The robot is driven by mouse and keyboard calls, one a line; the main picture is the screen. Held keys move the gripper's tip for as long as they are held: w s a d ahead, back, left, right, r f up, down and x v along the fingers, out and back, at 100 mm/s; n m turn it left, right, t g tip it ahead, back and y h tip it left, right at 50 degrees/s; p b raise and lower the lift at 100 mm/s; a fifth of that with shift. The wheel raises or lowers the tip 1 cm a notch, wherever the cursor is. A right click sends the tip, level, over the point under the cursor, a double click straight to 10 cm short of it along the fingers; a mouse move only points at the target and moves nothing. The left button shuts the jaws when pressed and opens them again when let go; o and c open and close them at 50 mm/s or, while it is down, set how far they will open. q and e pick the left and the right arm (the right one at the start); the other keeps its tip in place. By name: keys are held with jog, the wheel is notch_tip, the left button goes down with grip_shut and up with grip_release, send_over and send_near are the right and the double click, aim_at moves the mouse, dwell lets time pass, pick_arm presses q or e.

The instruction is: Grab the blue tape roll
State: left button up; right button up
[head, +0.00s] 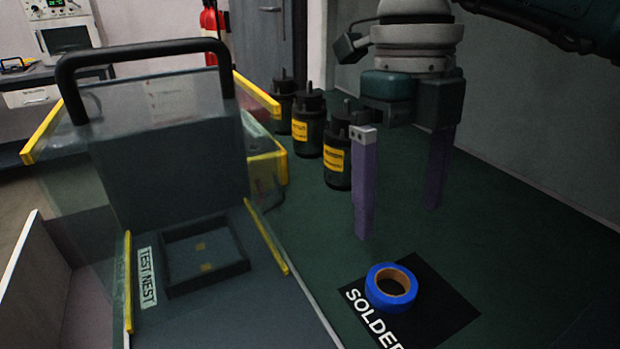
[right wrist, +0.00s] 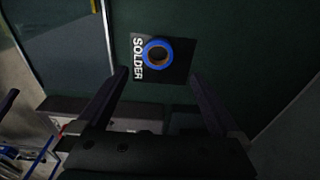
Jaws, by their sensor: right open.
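The blue tape roll (head: 391,287) lies flat on a black square mat (head: 445,300) marked SOLDER, on the dark green bench top. It also shows in the right wrist view (right wrist: 158,52), ahead of the fingertips and roughly between their lines. My right gripper (head: 398,220) is open and empty, its two purple fingers pointing down. It is above the bench, behind the roll in the head view, and apart from it. In the right wrist view the fingers (right wrist: 158,75) are spread wide on either side. My left gripper is not in view.
Several dark canisters with yellow labels (head: 308,125) stand behind and left of my right gripper. A test nest (head: 205,255) with a raised clear cover and black handle (head: 140,55) stands at left. A wall (head: 545,110) borders the bench at right.

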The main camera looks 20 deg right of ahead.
send_over(393, 281)
jog(key=f, duration=0.4)
jog(key=shift+a+f, duration=0.1)
jog(key=shift+a, duration=0.3)
jog(key=f, duration=0.3)
jog(key=f+b, duration=0.1)
jog(key=f, duration=0.1)
jog(key=shift+d+f, duration=0.25)
jog(key=shift+d, duration=0.05)
jog(key=shift+w, duration=0.1)
jog(key=c, duration=1.3)
